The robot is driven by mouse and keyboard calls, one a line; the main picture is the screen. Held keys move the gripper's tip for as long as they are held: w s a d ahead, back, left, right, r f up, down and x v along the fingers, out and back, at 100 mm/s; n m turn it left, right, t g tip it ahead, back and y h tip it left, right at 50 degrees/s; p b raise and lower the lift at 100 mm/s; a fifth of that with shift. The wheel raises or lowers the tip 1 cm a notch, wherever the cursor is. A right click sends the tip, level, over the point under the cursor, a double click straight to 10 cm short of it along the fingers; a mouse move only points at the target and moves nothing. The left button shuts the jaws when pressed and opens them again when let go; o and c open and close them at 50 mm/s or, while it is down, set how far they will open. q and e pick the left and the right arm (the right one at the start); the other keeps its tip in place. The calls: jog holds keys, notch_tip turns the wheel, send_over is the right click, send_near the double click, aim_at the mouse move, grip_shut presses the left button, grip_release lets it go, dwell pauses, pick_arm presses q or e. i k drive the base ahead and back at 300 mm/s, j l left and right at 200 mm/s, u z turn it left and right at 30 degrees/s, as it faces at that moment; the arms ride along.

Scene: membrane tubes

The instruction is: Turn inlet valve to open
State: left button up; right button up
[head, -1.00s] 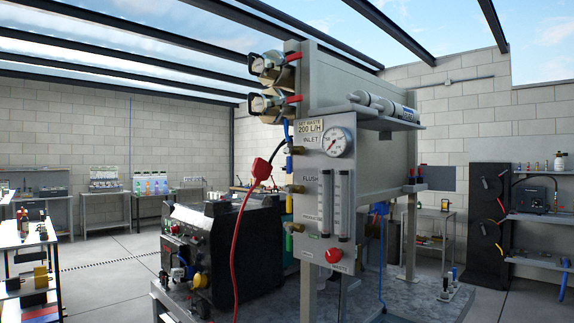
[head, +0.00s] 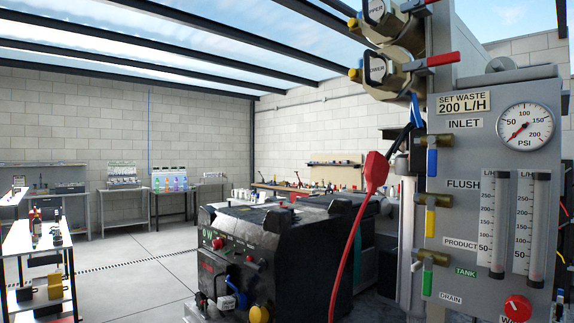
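The grey panel (head: 470,125) stands at the right of the head view, close to me. Its INLET label (head: 465,124) is near the top. The inlet valve (head: 432,161), at the panel's left edge below that label, has a brass body and a blue handle that hangs straight down. A yellow-handled valve (head: 430,221) sits below it by the FLUSH label. The pressure gauge (head: 525,127) is right of the INLET label. Neither of my grippers is in view.
A red plug with its cable (head: 375,172) hangs just left of the panel. A black machine (head: 270,240) stands at lower centre. Two membrane tube ends (head: 390,70) jut out above the panel. A lower valve (head: 430,258) and a red knob (head: 517,307) are on the panel. The floor (head: 130,260) at left is open.

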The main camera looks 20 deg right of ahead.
aim_at(432, 152)
jog(key=i+j+u, duration=0.2)
jog(key=i, duration=1.05)
jog(key=i+z, duration=0.25)
jog(key=z, duration=0.15)
jog(key=i+j+z, duration=0.15)
jog(key=z, duration=0.3)
jog(key=i+j+z, duration=0.2)
jog(key=z, duration=0.2)
jog(key=i+j, duration=0.05)
jog(key=i, duration=0.05)
